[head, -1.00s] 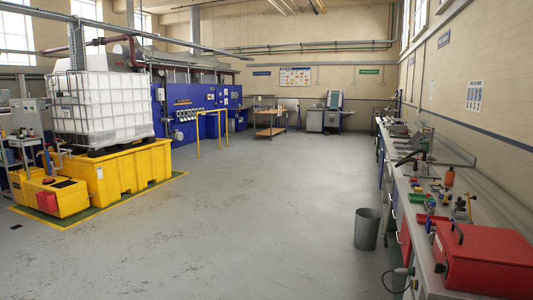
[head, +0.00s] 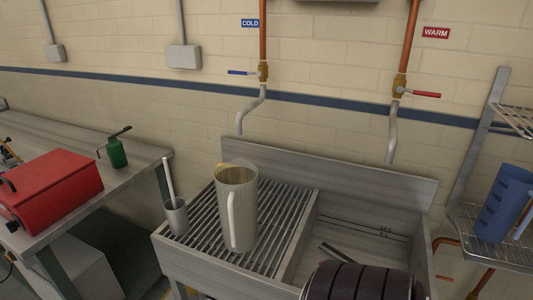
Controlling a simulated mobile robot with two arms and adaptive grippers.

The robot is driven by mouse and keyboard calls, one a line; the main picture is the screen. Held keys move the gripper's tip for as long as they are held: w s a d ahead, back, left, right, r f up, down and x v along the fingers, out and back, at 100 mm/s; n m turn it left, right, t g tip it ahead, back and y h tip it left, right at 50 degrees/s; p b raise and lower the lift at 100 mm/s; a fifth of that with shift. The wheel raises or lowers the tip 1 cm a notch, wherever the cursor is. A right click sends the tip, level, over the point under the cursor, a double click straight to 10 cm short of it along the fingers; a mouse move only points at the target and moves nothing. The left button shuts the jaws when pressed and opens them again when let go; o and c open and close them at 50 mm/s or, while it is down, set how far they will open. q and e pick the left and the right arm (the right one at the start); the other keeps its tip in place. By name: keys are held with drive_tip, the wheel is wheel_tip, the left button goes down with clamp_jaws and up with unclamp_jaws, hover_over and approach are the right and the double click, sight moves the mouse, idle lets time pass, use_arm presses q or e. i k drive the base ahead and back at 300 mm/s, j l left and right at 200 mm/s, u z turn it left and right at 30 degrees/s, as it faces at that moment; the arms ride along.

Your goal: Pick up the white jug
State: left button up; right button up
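The white jug (head: 237,212) stands upright on the slatted drainboard (head: 287,207) of a metal sink. It looks pale grey-white, with an open top, a yellowish spout edge at the back left and a white handle facing me. Neither of my grippers shows in the head view, and nothing is seen touching the jug.
A small grey cup (head: 176,218) with a white stick stands left of the jug. A dark banded cylinder (head: 360,284) covers part of the basin. A blue jug (head: 503,205) is on the right rack. A red toolbox (head: 55,187) and green oil can (head: 117,153) sit on the left bench.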

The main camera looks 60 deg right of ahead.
sight(235, 181)
drive_tip(key=z, duration=1.75)
